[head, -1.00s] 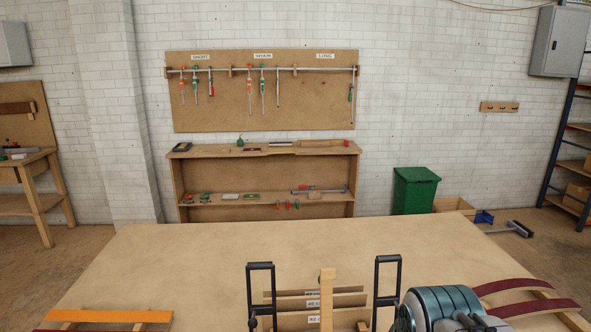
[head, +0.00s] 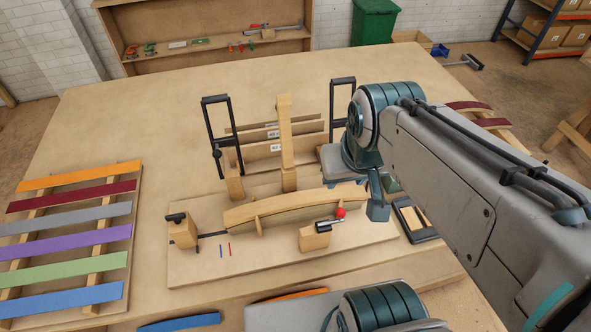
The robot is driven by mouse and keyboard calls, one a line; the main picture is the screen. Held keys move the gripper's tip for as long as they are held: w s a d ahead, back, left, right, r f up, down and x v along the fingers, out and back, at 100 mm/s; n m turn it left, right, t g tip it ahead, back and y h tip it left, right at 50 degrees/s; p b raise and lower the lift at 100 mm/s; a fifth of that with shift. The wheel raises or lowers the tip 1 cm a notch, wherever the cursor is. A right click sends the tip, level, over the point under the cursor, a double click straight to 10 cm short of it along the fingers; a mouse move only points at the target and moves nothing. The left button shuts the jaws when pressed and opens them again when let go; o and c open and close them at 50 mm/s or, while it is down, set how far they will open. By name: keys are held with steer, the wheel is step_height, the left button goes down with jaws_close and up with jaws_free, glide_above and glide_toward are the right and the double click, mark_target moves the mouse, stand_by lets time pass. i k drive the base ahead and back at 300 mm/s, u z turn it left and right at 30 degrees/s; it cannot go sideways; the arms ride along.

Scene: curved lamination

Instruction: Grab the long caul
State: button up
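Several upright wooden boards with white labels stand in a rack (head: 270,150) behind the bending form; the labels are too small to read surely, so I cannot tell which board is the long caul. A tall wooden post (head: 286,140) stands in front of them. The curved wooden form (head: 295,207) lies on a baseboard (head: 210,268). My gripper (head: 376,205) is at the right end of the form, right of the rack and apart from the boards. Its fingers are mostly hidden by my arm, so its opening does not show.
Two black-handled clamps (head: 221,135) flank the rack. A red-knobbed toggle clamp (head: 330,222) sits at the form's front. Coloured strips (head: 70,232) lie on a rack at left. Dark red curved pieces (head: 470,106) lie at right. The table's back left (head: 150,110) is clear.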

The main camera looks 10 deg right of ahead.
mark_target(240, 215)
steer(key=k, duration=0.5)
steer(key=z, duration=1.7)
steer(key=k, duration=1.05)
steer(key=u, duration=1.25)
steer(key=i, duration=1)
